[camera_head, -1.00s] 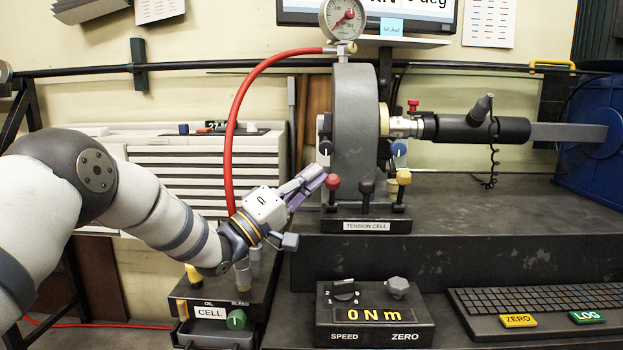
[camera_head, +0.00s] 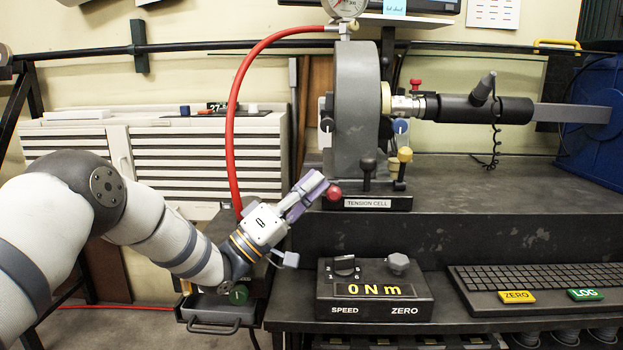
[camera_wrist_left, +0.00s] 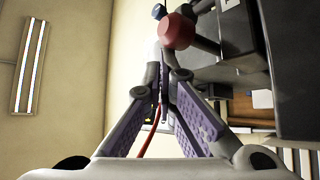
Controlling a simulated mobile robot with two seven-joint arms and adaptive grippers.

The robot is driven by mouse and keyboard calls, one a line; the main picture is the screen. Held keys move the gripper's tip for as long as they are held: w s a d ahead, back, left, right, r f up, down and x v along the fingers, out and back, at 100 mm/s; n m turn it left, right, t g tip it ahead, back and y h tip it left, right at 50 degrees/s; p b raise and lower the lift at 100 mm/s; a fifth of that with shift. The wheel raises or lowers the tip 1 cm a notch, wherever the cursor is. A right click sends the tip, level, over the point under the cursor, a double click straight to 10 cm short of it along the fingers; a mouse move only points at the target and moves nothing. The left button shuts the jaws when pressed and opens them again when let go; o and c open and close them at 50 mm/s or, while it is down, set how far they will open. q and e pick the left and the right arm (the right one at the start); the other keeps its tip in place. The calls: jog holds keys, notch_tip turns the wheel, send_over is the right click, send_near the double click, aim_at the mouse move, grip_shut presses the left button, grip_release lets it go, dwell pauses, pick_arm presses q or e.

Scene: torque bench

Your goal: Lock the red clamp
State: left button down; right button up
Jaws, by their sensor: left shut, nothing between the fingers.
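The red clamp lever's round knob (camera_head: 333,192) is at the left front of the tension cell base and now sits low, over the base's front edge. My left gripper (camera_head: 320,184) is shut and empty, with its fingertips right beside the knob on its left. In the left wrist view the red knob (camera_wrist_left: 177,31) is just beyond the closed fingertips (camera_wrist_left: 163,78), with part of its stem showing to the right. I cannot tell whether they touch. My right gripper is not in view.
A black-knobbed lever (camera_head: 368,165) and a yellow-knobbed lever (camera_head: 404,155) stand upright to the right. The grey ring (camera_head: 357,110) rises behind. A red hose (camera_head: 233,120) arcs behind my gripper. The torque readout box (camera_head: 374,292) is below.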

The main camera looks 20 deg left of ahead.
pick_arm(q)
jog(key=shift+s+d+f, duration=0.1)
jog(key=shift+f, duration=0.4)
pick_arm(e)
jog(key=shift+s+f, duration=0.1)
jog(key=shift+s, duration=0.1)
pick_arm(q)
jog(key=shift+f, duration=0.2)
jog(key=v, duration=1.2)
jog(key=shift+r, duration=0.1)
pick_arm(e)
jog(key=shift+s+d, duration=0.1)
